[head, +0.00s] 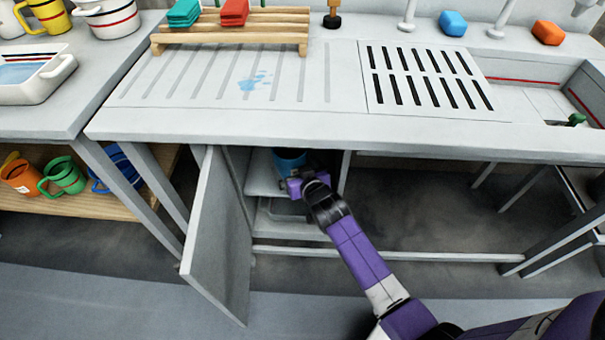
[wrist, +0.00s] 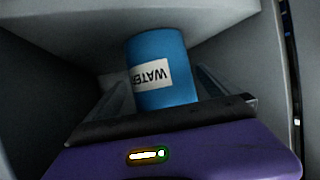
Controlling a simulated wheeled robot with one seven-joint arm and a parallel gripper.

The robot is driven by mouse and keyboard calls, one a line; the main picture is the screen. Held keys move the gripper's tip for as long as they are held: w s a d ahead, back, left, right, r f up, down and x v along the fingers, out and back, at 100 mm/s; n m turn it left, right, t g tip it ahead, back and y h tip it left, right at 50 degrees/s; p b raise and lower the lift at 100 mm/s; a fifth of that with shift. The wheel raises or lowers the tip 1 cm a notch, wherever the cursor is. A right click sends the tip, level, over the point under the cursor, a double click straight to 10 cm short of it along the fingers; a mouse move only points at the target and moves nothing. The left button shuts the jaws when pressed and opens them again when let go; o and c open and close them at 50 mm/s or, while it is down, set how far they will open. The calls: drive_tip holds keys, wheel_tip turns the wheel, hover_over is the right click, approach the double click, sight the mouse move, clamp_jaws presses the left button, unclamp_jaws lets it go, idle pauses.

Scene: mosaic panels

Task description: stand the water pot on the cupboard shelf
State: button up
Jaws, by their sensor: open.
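The blue water pot (head: 289,160) is inside the open cupboard, at the level of its upper shelf (head: 262,180). In the wrist view the blue pot (wrist: 175,58) shows a white label reading WATER, upside down in that picture. My gripper (head: 293,178) reaches into the cupboard right in front of the pot. In the wrist view my gripper (wrist: 163,92) is open, with a finger on each side of the pot. I cannot tell whether the fingers touch it. The pot's base and its contact with the shelf are hidden.
The cupboard door (head: 218,235) hangs open at the left. A grey countertop (head: 330,125) overhangs the cupboard, with a slotted drain (head: 425,78) on it. Cupboard walls stand close on both sides of my gripper. Coloured mugs (head: 65,175) sit on a low wooden shelf at left.

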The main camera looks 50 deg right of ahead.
drive_tip(key=v, duration=0.7)
drive_tip(key=shift+s+a+p, duration=0.15)
drive_tip(key=shift+s+p, duration=0.15)
drive_tip(key=shift+p, duration=0.1)
drive_tip(key=s+a+r+n+t+y, duration=0.2)
drive_tip(key=s+a+r+n+y, duration=0.1)
drive_tip(key=s+a, duration=1.15)
drive_tip(key=s+a+r+n+y, duration=0.1)
drive_tip(key=s+a+r, duration=0.1)
drive_tip(key=s+r, duration=0.4)
drive_tip(key=s+a+r+n+y, duration=0.1)
drive_tip(key=s+a+r+y, duration=0.1)
drive_tip(key=s+r, duration=0.5)
drive_tip(key=shift+s+a+r+n+t, duration=0.3)
drive_tip(key=shift+s+a+t, duration=0.15)
drive_tip(key=shift+s, duration=0.65)
drive_tip(key=shift+r, duration=0.1)
